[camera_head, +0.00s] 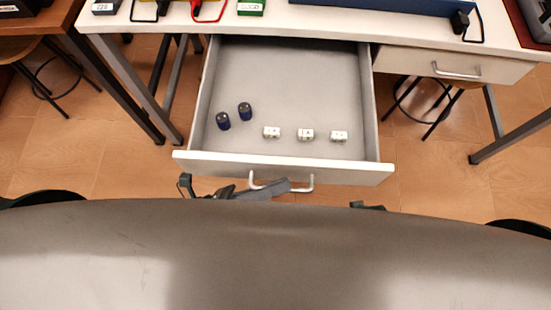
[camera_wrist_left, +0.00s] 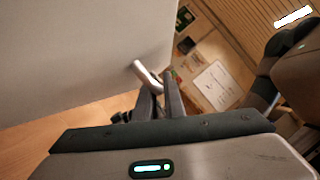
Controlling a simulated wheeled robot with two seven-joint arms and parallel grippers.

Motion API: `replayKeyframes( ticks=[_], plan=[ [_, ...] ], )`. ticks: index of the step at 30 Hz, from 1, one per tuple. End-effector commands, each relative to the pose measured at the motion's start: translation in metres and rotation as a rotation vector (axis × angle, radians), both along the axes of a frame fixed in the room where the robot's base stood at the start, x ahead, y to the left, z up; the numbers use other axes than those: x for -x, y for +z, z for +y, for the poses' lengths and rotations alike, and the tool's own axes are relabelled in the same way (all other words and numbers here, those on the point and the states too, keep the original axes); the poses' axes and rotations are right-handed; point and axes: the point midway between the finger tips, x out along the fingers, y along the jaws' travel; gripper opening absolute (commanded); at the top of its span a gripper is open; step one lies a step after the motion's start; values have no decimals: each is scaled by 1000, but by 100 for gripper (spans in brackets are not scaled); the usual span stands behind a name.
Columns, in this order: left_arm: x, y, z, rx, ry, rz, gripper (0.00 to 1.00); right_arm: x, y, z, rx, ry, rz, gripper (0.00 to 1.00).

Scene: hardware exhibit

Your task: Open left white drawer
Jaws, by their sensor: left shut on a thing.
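The left white drawer (camera_head: 283,167) is pulled far out from under the white table in the head view. Inside it lie two dark blue cylinders (camera_head: 234,116) and three small white blocks (camera_head: 305,134). My left gripper (camera_head: 284,187) is at the drawer's front, shut on the drawer handle (camera_head: 308,187). The left wrist view shows my left gripper's fingers (camera_wrist_left: 161,88) at the pale handle (camera_wrist_left: 146,74), beside the broad drawer front (camera_wrist_left: 70,55). My own body hides part of the left arm. The right gripper's fingers do not show.
The white table (camera_head: 265,18) carries boxes, cables and a blue bar (camera_head: 385,6) along its edge. A second white drawer (camera_head: 455,65) to the right is shut. Stools stand below on both sides. Tiled floor shows around the open drawer.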

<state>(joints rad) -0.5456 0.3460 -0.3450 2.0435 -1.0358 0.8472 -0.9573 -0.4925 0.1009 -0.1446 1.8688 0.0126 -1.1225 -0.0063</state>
Motion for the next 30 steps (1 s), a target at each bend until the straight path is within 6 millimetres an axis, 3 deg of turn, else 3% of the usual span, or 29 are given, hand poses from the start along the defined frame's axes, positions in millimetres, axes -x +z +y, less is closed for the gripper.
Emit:
replayKeyframes(
  ticks=[3, 4, 5, 23, 30],
  plan=[
    [-1, -1, 1, -2, 0, 0, 0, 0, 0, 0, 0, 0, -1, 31],
    [-1, -1, 1, -2, 0, 0, 12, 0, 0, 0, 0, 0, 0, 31],
    [-1, -1, 1, -2, 0, 0, 17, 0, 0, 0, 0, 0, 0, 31],
    [0, -1, 1, -1, 1, 0, 17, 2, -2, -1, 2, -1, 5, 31],
    [4, -5, 12, -1, -1, 2, 17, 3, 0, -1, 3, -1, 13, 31]
  ],
)
